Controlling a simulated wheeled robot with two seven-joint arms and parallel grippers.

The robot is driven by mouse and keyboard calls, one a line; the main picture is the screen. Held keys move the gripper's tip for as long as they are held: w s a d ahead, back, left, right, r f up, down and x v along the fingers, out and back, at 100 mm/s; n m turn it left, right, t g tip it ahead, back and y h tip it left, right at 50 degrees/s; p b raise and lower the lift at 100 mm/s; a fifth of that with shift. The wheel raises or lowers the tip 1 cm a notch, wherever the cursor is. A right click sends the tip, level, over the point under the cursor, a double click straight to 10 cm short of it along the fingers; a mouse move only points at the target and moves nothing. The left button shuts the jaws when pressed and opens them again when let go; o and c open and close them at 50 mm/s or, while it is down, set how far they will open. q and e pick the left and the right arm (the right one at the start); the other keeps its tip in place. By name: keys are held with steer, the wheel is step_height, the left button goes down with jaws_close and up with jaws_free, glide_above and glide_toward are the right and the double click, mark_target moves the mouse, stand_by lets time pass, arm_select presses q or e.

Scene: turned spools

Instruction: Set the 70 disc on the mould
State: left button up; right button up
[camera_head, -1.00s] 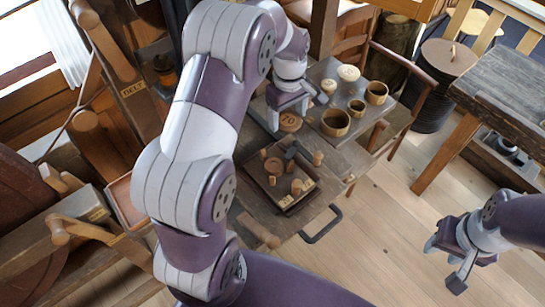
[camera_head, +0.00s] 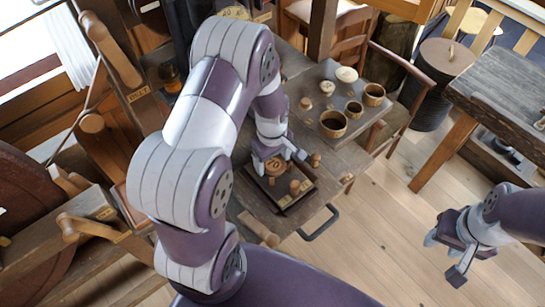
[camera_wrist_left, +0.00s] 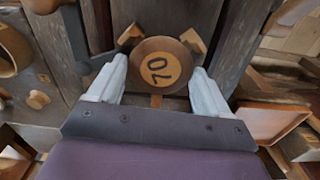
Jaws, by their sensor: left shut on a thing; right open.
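The 70 disc (camera_head: 274,164) is a round brown wooden piece with a pale face numbered 70. My left gripper (camera_head: 277,159) is shut on it, over the dark square tray (camera_head: 284,211) on the bench. In the left wrist view the disc (camera_wrist_left: 158,72) sits between the two fingers, number facing the camera, with small wooden pieces around it. The round brown piece seen earlier on the tray, perhaps the mould, is hidden under the disc and gripper; I cannot tell whether they touch. My right gripper (camera_head: 443,262) is open and empty over the floor at right.
Behind are bowls (camera_head: 333,124) (camera_head: 374,94) and a pale spool (camera_head: 346,74) on a grey board. A dark handle (camera_head: 320,225) juts from the bench front.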

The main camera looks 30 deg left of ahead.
mark_target(273, 164)
arm_select(q)
steer(key=o, duration=0.9)
steer(key=shift+f, duration=0.15)
steer(key=shift+o, duration=0.2)
steer(key=shift+r, duration=0.4)
step_height(273, 164, up, 12)
steer(key=f+b, duration=0.1)
steer(key=b, duration=0.1)
steer(key=s+d+m+t, duration=0.1)
steer(key=s+d+m, duration=0.4)
steer(key=s+m, duration=0.4)
steer(key=m, duration=0.4)
steer(key=shift+d+f, duration=0.15)
steer(key=shift+d, duration=0.15)
